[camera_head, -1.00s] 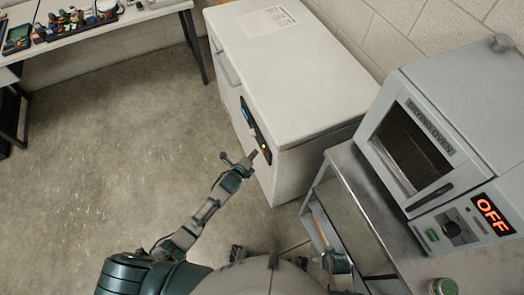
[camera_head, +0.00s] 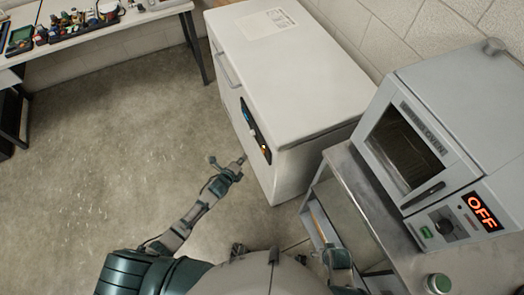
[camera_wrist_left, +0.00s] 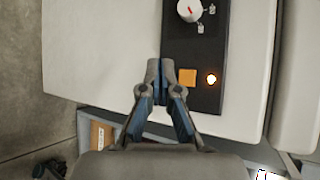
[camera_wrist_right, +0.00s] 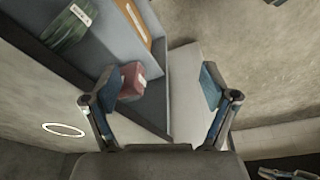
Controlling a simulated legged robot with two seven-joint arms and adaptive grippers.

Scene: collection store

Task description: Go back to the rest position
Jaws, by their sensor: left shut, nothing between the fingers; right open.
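My left gripper (camera_head: 241,161) is shut and empty, a little in front of the white chest unit (camera_head: 300,75). In the left wrist view the left gripper's fingertips (camera_wrist_left: 160,68) are together, near the unit's black control panel (camera_wrist_left: 230,70). That panel bears a white dial (camera_wrist_left: 189,10), an orange square button (camera_wrist_left: 187,77) and a lit orange lamp (camera_wrist_left: 211,79). My right gripper (camera_wrist_right: 206,88) is open and empty in the right wrist view. In the head view the right arm shows low in the picture, and its fingers cannot be made out.
A drying oven (camera_head: 455,140) with a red OFF display stands on a metal table (camera_head: 375,215) at the right. Its lower shelf (camera_wrist_right: 140,80) holds a red item (camera_wrist_right: 132,80) and a green bundle (camera_wrist_right: 68,25). A desk (camera_head: 115,22) stands at the back left. The left floor (camera_head: 110,160) is clear.

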